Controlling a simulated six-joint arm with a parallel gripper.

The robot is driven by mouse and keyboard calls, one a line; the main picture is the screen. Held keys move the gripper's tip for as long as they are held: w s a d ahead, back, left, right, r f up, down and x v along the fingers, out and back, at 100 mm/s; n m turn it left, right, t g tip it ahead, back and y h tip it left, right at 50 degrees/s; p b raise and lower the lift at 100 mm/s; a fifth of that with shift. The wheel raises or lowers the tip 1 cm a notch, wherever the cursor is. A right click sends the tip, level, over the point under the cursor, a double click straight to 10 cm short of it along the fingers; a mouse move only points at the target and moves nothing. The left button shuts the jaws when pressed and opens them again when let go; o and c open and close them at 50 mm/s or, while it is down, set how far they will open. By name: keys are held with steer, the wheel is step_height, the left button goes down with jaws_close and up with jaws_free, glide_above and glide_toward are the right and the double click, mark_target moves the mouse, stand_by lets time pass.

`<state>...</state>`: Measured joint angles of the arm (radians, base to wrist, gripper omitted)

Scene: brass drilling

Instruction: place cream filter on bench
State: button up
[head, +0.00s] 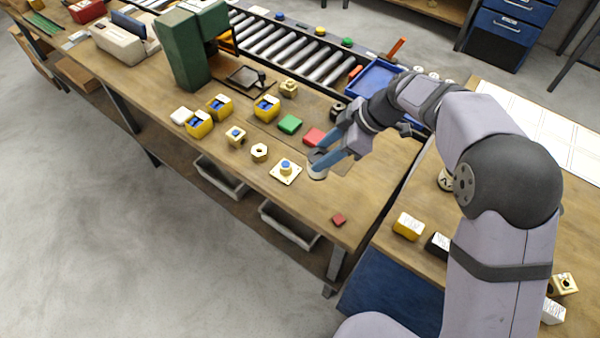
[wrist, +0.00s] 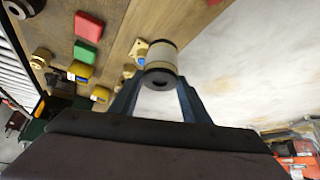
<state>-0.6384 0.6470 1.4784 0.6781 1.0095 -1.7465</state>
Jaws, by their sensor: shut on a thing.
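The cream filter (wrist: 161,51), a short cylinder with a dark end and a round hole, sits between the two blue fingers of my gripper (wrist: 160,85) in the wrist view. In the head view my gripper (head: 328,158) is shut on the filter (head: 317,174), whose pale lower part shows below the fingertips. It is over the front right part of the wooden bench (head: 300,210). I cannot tell whether the filter touches the bench top.
A brass plate with a blue knob (head: 286,168) lies just left of the filter. A red block (head: 314,137) and a green block (head: 290,124) are behind. A small dark red piece (head: 338,220) lies in front. Bare wood surrounds it near the front edge.

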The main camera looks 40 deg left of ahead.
mark_target(324, 173)
steer(key=shift+f+p, duration=1.45)
steer(key=shift+f, duration=3.25)
steer(key=shift+f, duration=0.2)
steer(key=o, duration=1.2)
steer(key=shift+r, duration=0.1)
steer(key=shift+r, duration=0.2)
steer(key=shift+w+d+r, duration=0.2)
steer(key=shift+d+r, duration=0.05)
steer(key=b+v, duration=0.3)
steer(key=v, duration=0.8)
steer(key=shift+r, duration=0.1)
